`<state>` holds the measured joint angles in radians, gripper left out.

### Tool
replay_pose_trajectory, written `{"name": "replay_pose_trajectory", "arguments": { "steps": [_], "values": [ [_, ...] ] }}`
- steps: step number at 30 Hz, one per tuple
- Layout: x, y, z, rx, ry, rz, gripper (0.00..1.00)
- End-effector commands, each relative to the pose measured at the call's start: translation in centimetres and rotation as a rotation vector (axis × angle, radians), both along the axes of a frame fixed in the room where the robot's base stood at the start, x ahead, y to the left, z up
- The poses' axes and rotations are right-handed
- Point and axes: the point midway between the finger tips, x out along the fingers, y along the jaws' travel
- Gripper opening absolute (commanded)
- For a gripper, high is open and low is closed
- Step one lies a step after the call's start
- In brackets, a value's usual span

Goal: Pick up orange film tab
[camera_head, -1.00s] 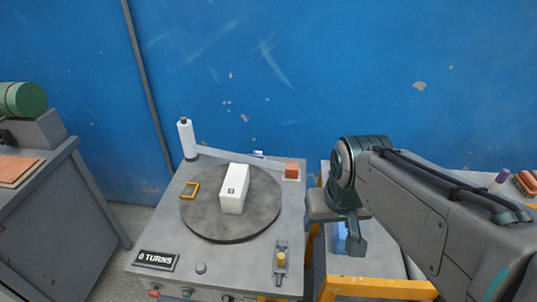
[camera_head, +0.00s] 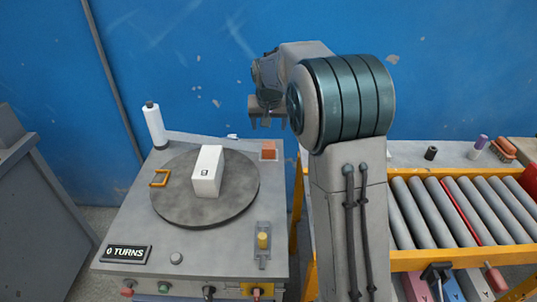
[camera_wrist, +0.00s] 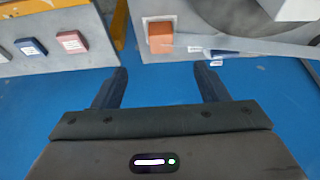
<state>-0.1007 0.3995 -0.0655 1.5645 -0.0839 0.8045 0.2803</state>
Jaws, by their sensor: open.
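The orange film tab (camera_head: 268,150) is a small block on a pale square at the back right corner of the turntable machine. In the wrist view the tab (camera_wrist: 160,37) lies ahead of and between the fingers, with a clear film strip (camera_wrist: 215,48) running right from it. My gripper (camera_head: 267,124) is near the tab at the machine's back edge. In the wrist view my gripper (camera_wrist: 161,72) has its two fingers wide apart with nothing between them, short of the tab. The exact height gap cannot be told.
A white box (camera_head: 207,170) stands on the round turntable (camera_head: 180,208). A white film roll (camera_head: 155,126) stands at the back left. A roller conveyor (camera_head: 460,210) is at right. Red (camera_wrist: 72,42) and blue (camera_wrist: 30,47) blocks lie left in the wrist view. The blue wall is close behind.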

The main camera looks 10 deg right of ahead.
Motion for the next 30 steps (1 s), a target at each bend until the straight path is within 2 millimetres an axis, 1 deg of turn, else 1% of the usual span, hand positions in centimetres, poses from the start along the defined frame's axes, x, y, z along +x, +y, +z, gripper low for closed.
{"name": "replay_pose_trajectory", "arguments": {
  "steps": [1,5,7,16,19,25,30],
  "values": [
    [0.7,0.1,-0.7,-0.001,-0.002,-0.003,0.67],
    [1.7,0.1,-1.5,-0.003,-0.005,-0.007,0.67],
    [2.1,0.0,-2.3,-0.003,-0.006,-0.008,0.67],
    [4.2,-0.5,-7.5,-0.003,-0.005,-0.009,0.67],
    [4.6,-0.5,-8.6,-0.003,-0.006,-0.009,0.67],
    [5.1,-0.7,-9.7,-0.003,-0.006,-0.009,0.67],
    [6.1,-1.1,-11.9,-0.003,-0.005,-0.009,0.67]
  ]
}}
